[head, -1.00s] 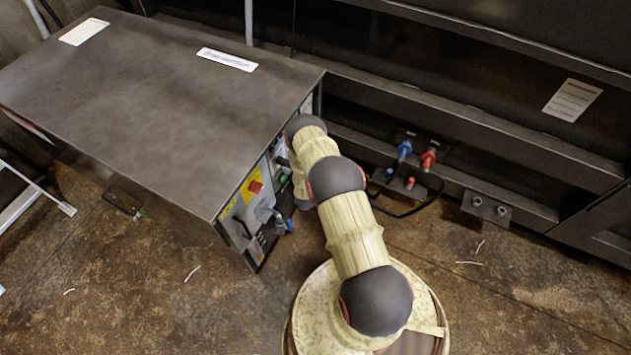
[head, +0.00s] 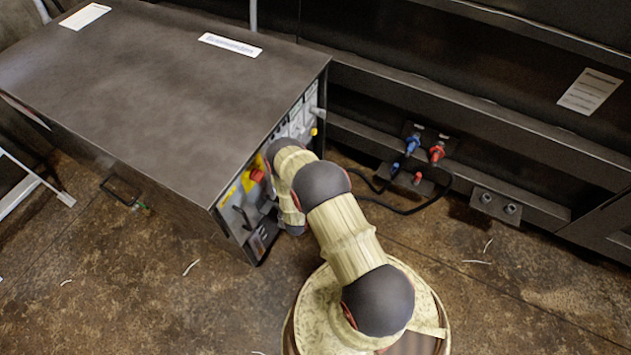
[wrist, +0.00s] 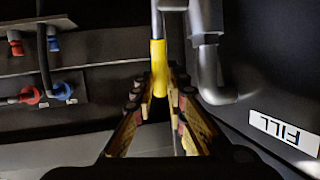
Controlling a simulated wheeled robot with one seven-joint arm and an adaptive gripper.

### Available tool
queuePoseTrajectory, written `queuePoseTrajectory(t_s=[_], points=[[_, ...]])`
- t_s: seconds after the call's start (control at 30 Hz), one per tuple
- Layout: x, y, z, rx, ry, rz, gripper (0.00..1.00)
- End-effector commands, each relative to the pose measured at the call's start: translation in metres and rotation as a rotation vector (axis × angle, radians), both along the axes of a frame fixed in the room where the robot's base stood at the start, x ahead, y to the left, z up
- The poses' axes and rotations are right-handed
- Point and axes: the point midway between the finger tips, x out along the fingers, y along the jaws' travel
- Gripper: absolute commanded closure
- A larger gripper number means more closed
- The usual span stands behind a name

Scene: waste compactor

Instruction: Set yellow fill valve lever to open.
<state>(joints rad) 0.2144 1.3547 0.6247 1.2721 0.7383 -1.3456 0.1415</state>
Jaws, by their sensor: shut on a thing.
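The yellow fill valve lever (wrist: 158,62) shows in the wrist view as a yellow sleeve on a grey rod, pointing down in the picture. My gripper (wrist: 160,98) has its fingers on either side of the sleeve and is shut on it. A white FILL label (wrist: 285,131), upside down, is on the dark panel to the right. In the head view my arm covers the gripper and part of the panel, and I cannot make out the held lever there.
The dark cabinet (head: 150,90) stands at left, with a red knob (head: 257,175) on its control panel. A grey pipe (wrist: 210,75) runs close beside the lever. Red and blue hose couplings (head: 437,153) sit at the wall behind. Floor is open in front.

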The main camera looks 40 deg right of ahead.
Motion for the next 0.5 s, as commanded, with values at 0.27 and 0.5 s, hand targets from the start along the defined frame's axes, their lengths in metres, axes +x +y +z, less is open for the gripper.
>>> queuePoseTrajectory(t_s=[0.27,0.5], points=[[-0.0025,0.0020,-0.0021,0.002,0.007,0.003,1.00],[-0.0014,0.0013,-0.0013,0.002,0.004,0.002,0.73]])
